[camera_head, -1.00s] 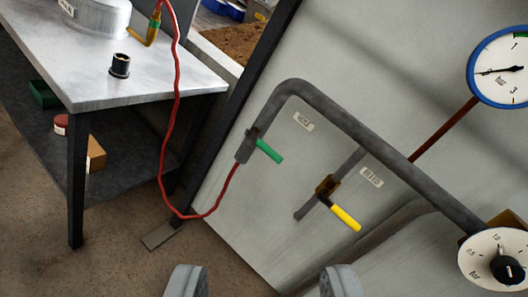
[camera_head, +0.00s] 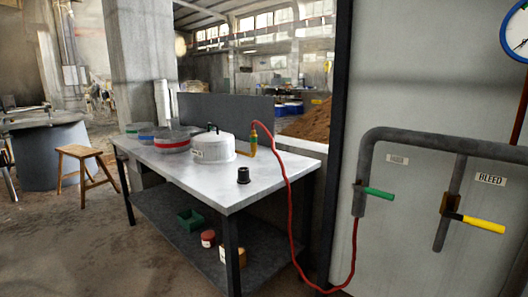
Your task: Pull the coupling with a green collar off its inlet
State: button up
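The coupling with a green collar (camera_head: 254,132) is small in the picture, at the end of a red hose (camera_head: 289,205). It sits upright on a brass elbow inlet (camera_head: 251,147) at the right side of a lidded metal pot (camera_head: 214,147). The pot stands on a steel-topped table (camera_head: 225,187). The hose arches over the table's right edge, hangs to the floor and rises to a grey pipe with a green-handled valve (camera_head: 378,193). My gripper is not in view, and nothing shows around the coupling.
A black cylindrical fitting (camera_head: 243,175) stands on the table before the pot. Lidded bowls (camera_head: 172,143) are at the left. A grey panel (camera_head: 420,260) with piping, a yellow-handled bleed valve (camera_head: 483,224) and a gauge fills the right. A wooden stool (camera_head: 78,152) is far left. Floor before the table is clear.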

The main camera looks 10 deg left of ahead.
aim_at(253, 137)
jog(key=i, duration=1.3)
jog(key=i+l, duration=0.1)
jog(key=i, duration=1.2)
jog(key=j+u, duration=0.05)
